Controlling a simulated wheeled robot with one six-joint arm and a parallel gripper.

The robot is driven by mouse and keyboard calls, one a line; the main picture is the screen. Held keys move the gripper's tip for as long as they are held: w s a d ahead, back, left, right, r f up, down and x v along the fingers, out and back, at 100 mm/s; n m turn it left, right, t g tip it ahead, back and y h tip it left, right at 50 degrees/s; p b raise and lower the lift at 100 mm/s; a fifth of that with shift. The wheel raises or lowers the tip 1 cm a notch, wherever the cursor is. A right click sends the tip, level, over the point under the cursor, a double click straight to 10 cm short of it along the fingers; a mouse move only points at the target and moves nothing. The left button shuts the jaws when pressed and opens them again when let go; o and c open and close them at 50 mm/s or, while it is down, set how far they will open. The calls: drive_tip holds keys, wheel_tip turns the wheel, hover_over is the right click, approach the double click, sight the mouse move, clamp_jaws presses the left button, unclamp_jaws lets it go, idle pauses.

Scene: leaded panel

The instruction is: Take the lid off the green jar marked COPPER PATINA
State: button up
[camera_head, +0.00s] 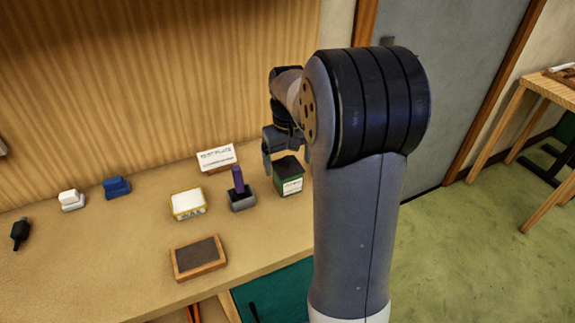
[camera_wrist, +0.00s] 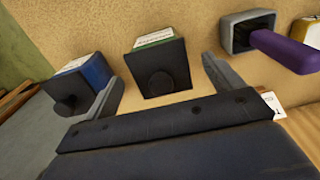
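The green jar (camera_head: 291,187) stands on the bench, below my gripper (camera_head: 284,156). It has a dark square lid and a white label too small to read. In the wrist view the jar's dark lid (camera_wrist: 158,75) with its round knob faces me, and a strip of green and white label (camera_wrist: 153,39) shows above it. My gripper (camera_wrist: 162,72) is open, one finger on each side of the lid in the picture. I see no finger touching the lid. The lid sits on the jar.
A blue jar with a black lid (camera_wrist: 80,82) stands left of it in the wrist view. A wood-framed dark block (camera_head: 198,258) lies in front.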

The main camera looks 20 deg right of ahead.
drive_tip(key=c, duration=1)
